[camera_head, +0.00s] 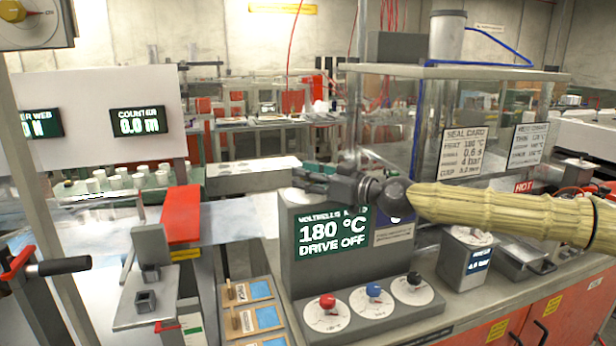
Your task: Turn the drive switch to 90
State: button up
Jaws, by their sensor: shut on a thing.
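A grey control box (340,262) stands on the bench, with a green display (332,236) reading "180 °C" and "DRIVE OFF". A pale round dial plate (297,197) shows on top of the box at its left end; it appears to be the drive switch. My gripper (305,178) reaches in from the right, low over this plate, with its fingers pointing left. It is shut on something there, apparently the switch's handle. The fingers hide the handle and most of the plate, so its angle and marks cannot be read.
Red (327,301), blue (374,290) and black (413,278) knobs sit on dials at the box's front. A clear-walled enclosure (470,110) rises behind my arm. Wooden card holders (250,307) lie left of the box.

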jog(key=shift+r+m+t+h+p, duration=0.2)
jog(key=shift+m+t+h+p, duration=0.3)
jog(key=shift+t+p, duration=0.35)
jog(key=shift+m+t+h+p, duration=0.75)
jog(key=shift+m+h+p, duration=0.05)
jog(key=shift+h+p, duration=0.15)
jog(key=shift+a+f+m+t+h+p, duration=0.1)
jog(key=shift+m+t+h+p, duration=0.2)
jog(key=shift+m+t+h, duration=0.85)
jog(key=shift+f+m+t+h+p, duration=0.1)
jog(key=shift+m+t+h+p, duration=0.15)
jog(key=shift+m+t+h, duration=0.8)
jog(key=m+h, duration=0.3)
jog(key=h, duration=0.2)
jog(key=m+h, duration=0.2)
jog(key=h, duration=0.3)
jog(key=shift+r+m, duration=0.15)
jog(key=shift+m, duration=0.25)
jog(key=shift+m+g+h+p, duration=0.35)
jog(key=shift+m+g+h, duration=0.25)
jog(key=shift+m+h, duration=0.95)
jog(key=shift+m+g+h+p, duration=0.35)
jog(key=shift+m+g+h, duration=0.4)
jog(key=shift+h, duration=1.35)
jog(key=shift+m, duration=0.4)
jog(key=o, duration=1)
